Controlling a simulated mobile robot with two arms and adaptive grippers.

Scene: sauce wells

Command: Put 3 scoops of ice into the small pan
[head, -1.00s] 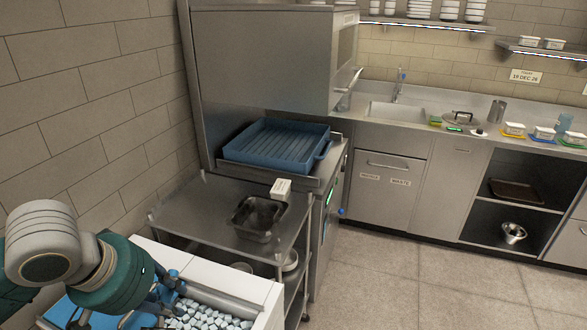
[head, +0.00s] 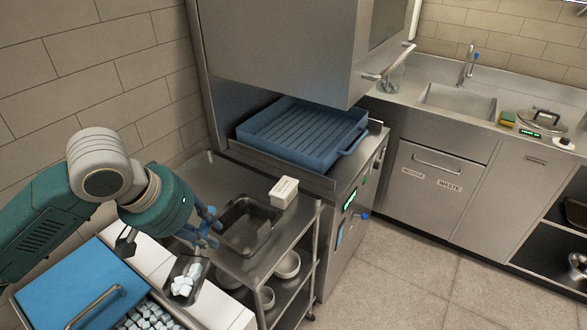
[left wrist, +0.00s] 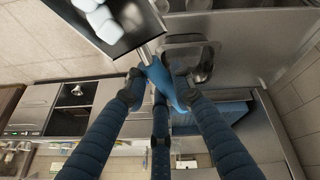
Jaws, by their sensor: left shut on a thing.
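My left gripper (head: 207,226) is shut on the blue handle of a metal ice scoop (head: 174,272). In the left wrist view the fingers close around the handle (left wrist: 160,82). Several white ice cubes (head: 184,284) lie in the scoop, which is above the ice bin's right edge, short of the cart. The small pan (head: 262,238), a steel rectangular one, stands on the cart just right of the gripper; I make out no ice in it. It also shows in the left wrist view (left wrist: 205,62). The ice bin (head: 205,310) holds many cubes at the lower left.
A small white container (head: 284,192) stands beside the pan on the steel cart (head: 262,268). Bowls (head: 287,264) sit on its lower shelf. A blue rack (head: 290,140) lies under the raised dishwasher hood (head: 290,45) behind. The bin's blue lid (head: 70,290) is at the left.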

